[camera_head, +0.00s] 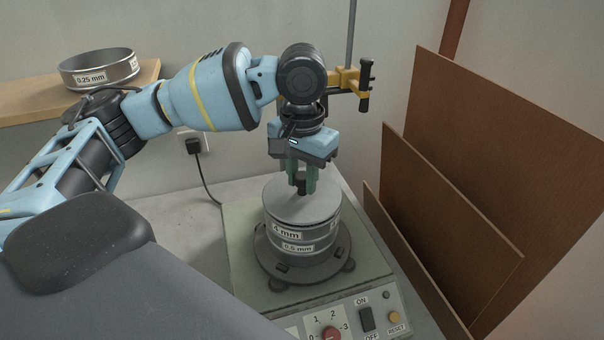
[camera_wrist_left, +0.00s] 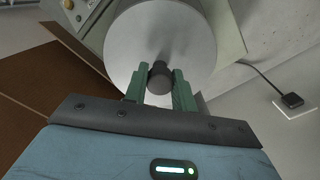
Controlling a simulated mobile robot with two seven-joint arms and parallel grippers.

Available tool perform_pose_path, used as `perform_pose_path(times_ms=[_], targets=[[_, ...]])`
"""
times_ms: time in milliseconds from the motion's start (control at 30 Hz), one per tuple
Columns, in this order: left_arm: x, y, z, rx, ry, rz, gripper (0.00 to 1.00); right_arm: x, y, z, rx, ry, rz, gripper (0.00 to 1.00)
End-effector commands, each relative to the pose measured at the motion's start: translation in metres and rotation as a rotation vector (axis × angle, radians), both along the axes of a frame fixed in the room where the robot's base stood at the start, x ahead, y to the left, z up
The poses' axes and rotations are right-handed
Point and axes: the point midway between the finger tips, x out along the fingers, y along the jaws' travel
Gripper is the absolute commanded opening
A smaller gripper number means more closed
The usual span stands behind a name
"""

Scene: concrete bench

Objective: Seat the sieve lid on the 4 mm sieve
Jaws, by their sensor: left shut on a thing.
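The sieve lid (camera_head: 290,204) is a flat grey disc with a dark knob in its middle. My left gripper (camera_head: 303,187) points down with its green fingers shut on the knob; in the left wrist view the fingers (camera_wrist_left: 160,88) sit on both sides of the knob (camera_wrist_left: 160,76). The lid is at the top of the 4 mm sieve (camera_head: 287,234), roughly centred over it. I cannot tell whether lid and rim touch all round. The 4 mm sieve stands on the 0.5 mm sieve (camera_head: 298,248). My right gripper is not in view.
The stack stands on the shaker (camera_head: 245,265), with a red dial (camera_head: 331,334) and switches in front. Brown boards (camera_head: 445,215) lean on the right. A 0.25 mm sieve (camera_head: 92,76) sits on a wooden shelf (camera_head: 30,108) at the left. A yellow clamp (camera_head: 348,80) is behind my wrist.

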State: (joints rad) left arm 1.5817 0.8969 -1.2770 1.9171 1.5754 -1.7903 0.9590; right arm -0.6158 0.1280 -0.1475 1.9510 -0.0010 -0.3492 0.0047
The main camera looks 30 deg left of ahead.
Motion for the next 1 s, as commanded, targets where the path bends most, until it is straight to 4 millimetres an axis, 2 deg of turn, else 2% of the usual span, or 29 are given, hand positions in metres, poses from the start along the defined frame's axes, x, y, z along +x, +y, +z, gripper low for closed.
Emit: perform_pose_path(times_ms=[867, 900, 1000], targets=[[0.0000, -0.0001, -0.0078, -0.001, -0.001, 0.000, 0.00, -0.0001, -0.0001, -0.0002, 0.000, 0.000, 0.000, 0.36], [0.0000, -0.0001, -0.0078, -0.001, -0.001, 0.000, 0.30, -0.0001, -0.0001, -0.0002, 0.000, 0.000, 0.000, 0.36], [0.0000, 0.0000, -0.0078, -0.001, -0.001, 0.000, 0.43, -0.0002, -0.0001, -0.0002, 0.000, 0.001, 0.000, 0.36]])
